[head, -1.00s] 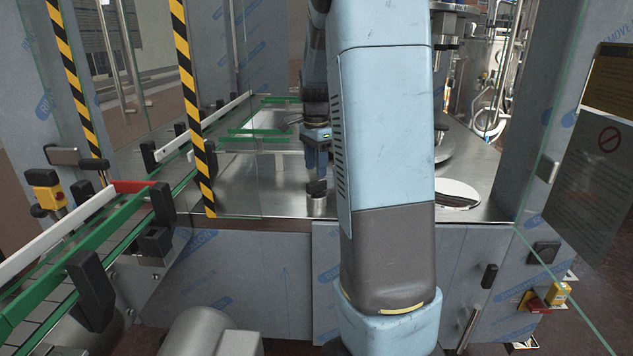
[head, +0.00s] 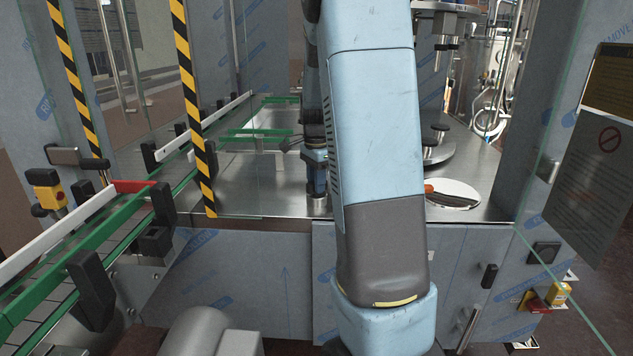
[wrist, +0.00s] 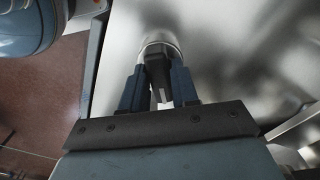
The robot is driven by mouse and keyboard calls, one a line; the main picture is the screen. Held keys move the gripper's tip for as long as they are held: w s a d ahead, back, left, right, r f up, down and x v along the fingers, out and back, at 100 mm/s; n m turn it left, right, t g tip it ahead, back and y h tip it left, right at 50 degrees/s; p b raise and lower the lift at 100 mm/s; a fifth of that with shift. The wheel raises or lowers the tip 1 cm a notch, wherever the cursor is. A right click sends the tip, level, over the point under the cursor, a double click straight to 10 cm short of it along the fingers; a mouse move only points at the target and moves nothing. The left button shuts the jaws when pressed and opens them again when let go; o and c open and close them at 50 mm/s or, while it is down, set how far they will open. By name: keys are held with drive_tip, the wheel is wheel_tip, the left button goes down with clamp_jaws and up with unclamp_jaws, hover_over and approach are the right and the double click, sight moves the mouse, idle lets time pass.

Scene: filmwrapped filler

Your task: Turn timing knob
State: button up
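The timing knob is a black knob with a pale pointer line (wrist: 157,76), on top of a short metal post (wrist: 160,46). The post also shows in the head view (head: 319,206), standing on the steel deck. My gripper (head: 318,188) is low over the post, pointing down. In the wrist view, the two blue fingers of my gripper (wrist: 159,88) stand on either side of the knob, very close to it. I cannot tell whether they touch it. In the head view the knob is hidden by the fingers.
A green-railed conveyor (head: 100,235) runs along the left. A striped yellow-black post (head: 193,105) and glass panels stand near my arm. On the right of the deck are a round plate (head: 455,199) and a dark turntable (head: 438,152). Bare deck (head: 265,185) lies left of the knob.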

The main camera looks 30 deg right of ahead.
clamp_jaws()
drive_tip(key=shift+s+n, duration=0.1)
drive_tip(key=shift+n, duration=0.3)
drive_tip(key=n, duration=0.4)
drive_tip(key=shift+s+f+n, duration=0.1)
drive_tip(key=shift+n, duration=2.8)
drive_tip(key=shift+s, duration=0.1)
drive_tip(key=shift+o, duration=1)
unclamp_jaws()
drive_tip(key=shift+o, duration=1.1)
drive_tip(key=shift+f, duration=0.1)
wheel_tip(320, 180, up, 14)
